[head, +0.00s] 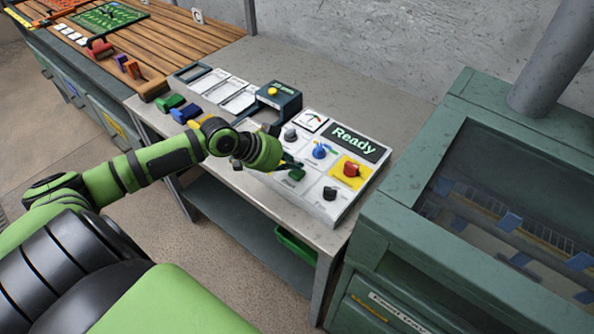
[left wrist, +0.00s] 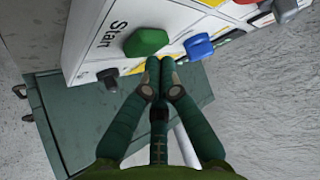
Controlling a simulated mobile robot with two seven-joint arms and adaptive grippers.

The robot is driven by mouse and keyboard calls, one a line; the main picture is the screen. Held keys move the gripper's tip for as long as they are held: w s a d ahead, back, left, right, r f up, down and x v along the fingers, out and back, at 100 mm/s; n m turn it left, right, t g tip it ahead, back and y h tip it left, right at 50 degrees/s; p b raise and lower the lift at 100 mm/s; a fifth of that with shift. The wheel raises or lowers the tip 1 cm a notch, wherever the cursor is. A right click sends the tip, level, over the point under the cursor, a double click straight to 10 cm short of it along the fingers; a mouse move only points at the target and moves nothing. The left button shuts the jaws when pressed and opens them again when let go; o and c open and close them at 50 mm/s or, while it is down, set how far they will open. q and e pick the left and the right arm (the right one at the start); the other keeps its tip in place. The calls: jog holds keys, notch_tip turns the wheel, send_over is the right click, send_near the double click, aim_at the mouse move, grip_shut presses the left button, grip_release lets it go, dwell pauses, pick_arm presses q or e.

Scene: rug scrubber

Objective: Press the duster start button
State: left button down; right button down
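The control panel (head: 322,207) stands on the grey bench, with a display (head: 355,142) reading "Ready". A green button (head: 297,174) is on its lower left part. In the left wrist view the green button (left wrist: 146,42) sits beside a label that looks like "Start". My left gripper (head: 283,163) reaches over the panel from the left, close to the green button. In the left wrist view its fingertips (left wrist: 160,64) are together with nothing seen between them, just beside the button. I cannot tell whether they touch it. My right gripper is in neither view.
A blue knob (head: 320,151), a red knob on yellow (head: 352,169) and a black knob (head: 330,193) are also on the panel. A dark box with a yellow button (head: 278,99) stands behind it. A green cabinet (head: 470,240) with a window is at right.

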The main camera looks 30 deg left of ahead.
aim_at(293, 172)
pick_arm(q)
jog(key=shift+f, duration=0.55)
dwell(0.4)
jog(key=shift+r, duration=0.1)
jog(key=shift+r+p, duration=0.8)
jog(key=shift+r, duration=0.05)
notch_tip(293, 172, up, 5)
jog(key=p, duration=0.5)
jog(key=shift+r, duration=0.1)
dwell(0.5)
